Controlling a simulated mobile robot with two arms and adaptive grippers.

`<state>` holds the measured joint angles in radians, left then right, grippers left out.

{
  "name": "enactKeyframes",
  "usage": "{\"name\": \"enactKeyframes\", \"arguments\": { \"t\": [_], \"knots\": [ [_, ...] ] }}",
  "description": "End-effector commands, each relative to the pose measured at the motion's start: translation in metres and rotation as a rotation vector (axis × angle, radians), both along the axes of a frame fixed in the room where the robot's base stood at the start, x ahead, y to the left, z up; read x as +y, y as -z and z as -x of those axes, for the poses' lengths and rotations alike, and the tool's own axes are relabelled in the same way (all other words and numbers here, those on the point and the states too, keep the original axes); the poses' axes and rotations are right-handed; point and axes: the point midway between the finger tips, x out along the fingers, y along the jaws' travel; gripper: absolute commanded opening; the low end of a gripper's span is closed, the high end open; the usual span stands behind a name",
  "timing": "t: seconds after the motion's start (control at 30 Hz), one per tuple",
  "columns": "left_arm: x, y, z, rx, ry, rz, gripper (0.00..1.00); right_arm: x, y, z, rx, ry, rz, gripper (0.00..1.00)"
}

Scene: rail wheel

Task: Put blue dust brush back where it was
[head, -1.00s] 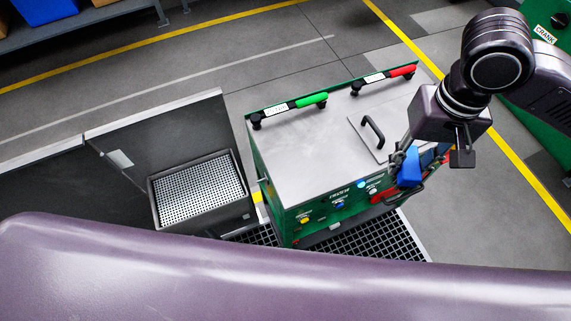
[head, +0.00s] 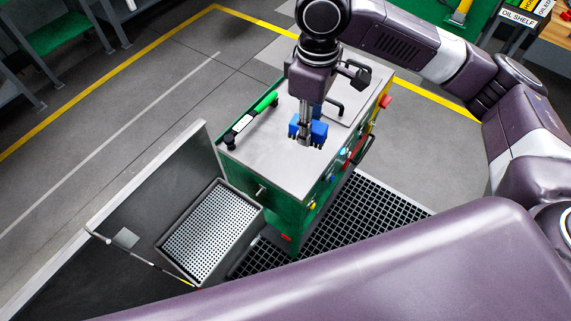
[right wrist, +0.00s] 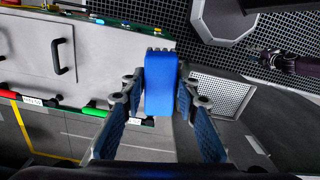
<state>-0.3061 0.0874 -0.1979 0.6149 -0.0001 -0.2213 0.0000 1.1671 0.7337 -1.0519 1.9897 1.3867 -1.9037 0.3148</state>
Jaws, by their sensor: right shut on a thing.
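The blue dust brush (head: 319,131) is held by my right gripper (head: 306,128), which points down above the grey top of the green cart (head: 262,160). In the right wrist view the blue block of the brush (right wrist: 161,84) sits between the two fingers, with dark bristle-like tips at its upper end. I cannot tell whether the brush touches the cart top. A dark jointed part (right wrist: 289,62) at the right of the wrist view may be my left gripper; its jaws are not clear. The head view does not show that gripper.
The cart top carries a green-gripped lever (head: 254,118) and a black handle (head: 335,109). A red-gripped lever (right wrist: 8,94) shows in the wrist view. Left of the cart is a perforated tray (head: 212,232), with a thin rod (head: 135,258) nearby. Dark floor grating (head: 365,215) lies at the cart's front.

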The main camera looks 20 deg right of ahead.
Motion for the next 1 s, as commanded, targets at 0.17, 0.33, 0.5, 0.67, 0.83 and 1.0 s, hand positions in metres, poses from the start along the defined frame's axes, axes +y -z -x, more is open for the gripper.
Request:
{"name": "enactKeyframes", "arguments": {
  "t": [0.17, 0.33, 0.5, 0.67, 0.83, 1.0],
  "knots": [
    [-0.023, -0.005, -0.016, -0.025, 0.003, 0.028, 0.40, 0.007, -0.001, -0.021, 0.003, -0.312, -0.004, 0.06],
    [-0.020, -0.008, -0.018, -0.026, 0.003, 0.024, 0.40, 0.012, 0.001, -0.039, 0.003, -0.610, -0.004, 0.06],
    [-0.004, -0.010, -0.012, -0.017, 0.001, 0.005, 0.40, 0.017, 0.005, -0.053, 0.004, -0.909, -0.004, 0.06],
    [0.001, -0.011, -0.008, -0.010, -0.001, -0.001, 0.40, 0.020, 0.009, -0.063, 0.002, -1.158, -0.004, 0.06],
    [-0.001, -0.012, -0.007, -0.011, -0.002, 0.003, 0.40, 0.022, 0.013, -0.069, 0.003, -1.330, -0.003, 0.06],
    [-0.008, -0.013, -0.007, -0.010, -0.003, 0.010, 0.40, 0.023, 0.020, -0.071, 0.003, -1.397, -0.003, 0.06]
  ]
}}
